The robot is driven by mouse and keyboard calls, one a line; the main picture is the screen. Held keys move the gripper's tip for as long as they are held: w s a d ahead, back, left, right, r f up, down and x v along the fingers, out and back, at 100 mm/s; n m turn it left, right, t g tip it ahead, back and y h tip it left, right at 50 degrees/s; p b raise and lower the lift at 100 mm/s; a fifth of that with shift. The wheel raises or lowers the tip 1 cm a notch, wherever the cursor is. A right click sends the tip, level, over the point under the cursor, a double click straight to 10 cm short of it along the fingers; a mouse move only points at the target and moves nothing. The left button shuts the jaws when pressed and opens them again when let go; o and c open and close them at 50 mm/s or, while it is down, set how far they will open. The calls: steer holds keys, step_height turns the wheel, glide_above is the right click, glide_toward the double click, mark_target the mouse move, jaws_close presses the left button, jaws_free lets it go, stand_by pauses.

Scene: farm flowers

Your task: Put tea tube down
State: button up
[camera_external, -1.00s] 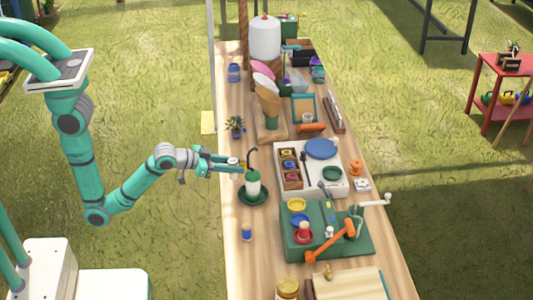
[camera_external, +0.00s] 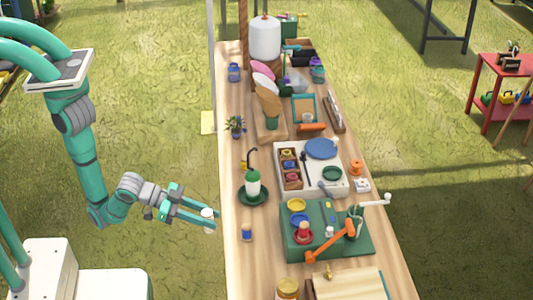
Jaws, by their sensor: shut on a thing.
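My gripper (camera_external: 211,219) is shut on a small pale thing, the tea tube (camera_external: 208,212), with its white end showing between the fingertips. The fingers hide most of it. My gripper is just left of the table's left edge, pointing right and toward the front. The wooden table (camera_external: 237,268) has a bare strip along its left side near the gripper.
A small blue-and-white tube (camera_external: 246,232) stands to the right of my gripper. Behind it, a green-and-white bottle (camera_external: 253,184) stands on a dark green saucer (camera_external: 245,200). A green board (camera_external: 350,245) with coloured dishes lies further right. A jar (camera_external: 287,289) stands at the front.

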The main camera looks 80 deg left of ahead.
steer(key=shift+w+d+f, duration=0.1)
steer(key=shift+w+d, duration=0.05)
steer(key=shift+d, duration=0.15)
steer(key=w+d+f, duration=0.2)
steer(key=w+f, duration=0.1)
steer(key=w, duration=0.1)
steer(key=w+d+f, duration=0.2)
steer(key=w+f, duration=0.1)
steer(key=w+d+f, duration=0.2)
steer(key=w+f, duration=0.1)
steer(key=w, duration=0.1)
steer(key=shift+w+d+f, duration=0.1)
steer(key=shift+w+f, duration=0.2)
steer(key=shift+w, duration=0.05)
steer(key=shift+f, duration=1.55)
steer(key=shift+f, duration=0.1)
steer(key=o, duration=1.1)
steer(key=shift+c, duration=0.2)
